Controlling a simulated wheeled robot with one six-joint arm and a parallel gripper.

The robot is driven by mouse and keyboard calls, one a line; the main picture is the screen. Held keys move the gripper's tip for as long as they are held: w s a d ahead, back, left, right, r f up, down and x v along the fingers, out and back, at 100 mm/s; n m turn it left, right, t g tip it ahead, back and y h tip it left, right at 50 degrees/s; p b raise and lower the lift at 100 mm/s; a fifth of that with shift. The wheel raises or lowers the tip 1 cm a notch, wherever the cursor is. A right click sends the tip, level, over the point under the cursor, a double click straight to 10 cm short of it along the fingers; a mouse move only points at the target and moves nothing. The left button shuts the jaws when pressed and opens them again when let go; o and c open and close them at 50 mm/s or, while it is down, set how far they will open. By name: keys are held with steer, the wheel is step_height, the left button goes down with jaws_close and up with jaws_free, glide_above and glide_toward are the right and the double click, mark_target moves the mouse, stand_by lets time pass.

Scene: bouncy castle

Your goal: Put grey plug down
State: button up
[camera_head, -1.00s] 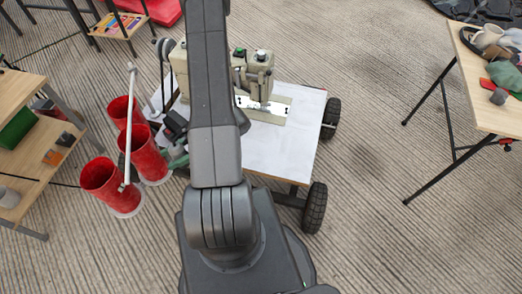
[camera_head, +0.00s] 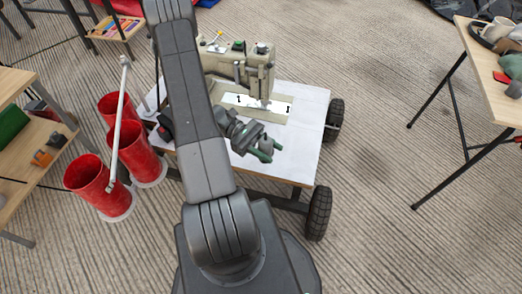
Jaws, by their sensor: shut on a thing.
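My gripper (camera_head: 265,150), with green fingertips, is over the front part of a white-topped wheeled cart (camera_head: 302,150). It is shut on a small grey thing, the grey plug (camera_head: 266,143), which shows only as a small patch between the fingertips. I cannot tell whether the plug touches the cart top or is held above it. My arm reaches over the cart's left part and hides some of it.
A beige sewing machine (camera_head: 258,72) stands on the cart behind my gripper. Red buckets (camera_head: 88,180) stand at the left with a pale pole (camera_head: 119,125). A wooden shelf (camera_head: 60,155) is far left. A cluttered table (camera_head: 490,90) stands right. The cart's front right top is clear.

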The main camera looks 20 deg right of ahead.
steer(key=w+a+f+n+t+h+b, duration=0.1)
steer(key=w+f+n+t+h+b, duration=0.2)
steer(key=w+n+t, duration=0.5)
steer(key=w+a+f+n+t+h+b, duration=0.1)
steer(key=w+f+n+t+h+b, duration=0.25)
steer(key=w+t, duration=0.8)
steer(key=shift+n+g+h, duration=0.25)
steer(key=shift+n+g, duration=0.5)
steer(key=f, duration=0.3)
steer(key=w+f, duration=0.1)
steer(key=f, duration=0.2)
steer(key=f+p, duration=0.1)
steer(key=f, duration=0.2)
steer(key=shift+w+a, duration=0.25)
steer(key=shift+w, duration=0.1)
steer(key=shift+f, duration=0.2)
steer(key=o, duration=1)
steer(key=shift+o, duration=0.2)
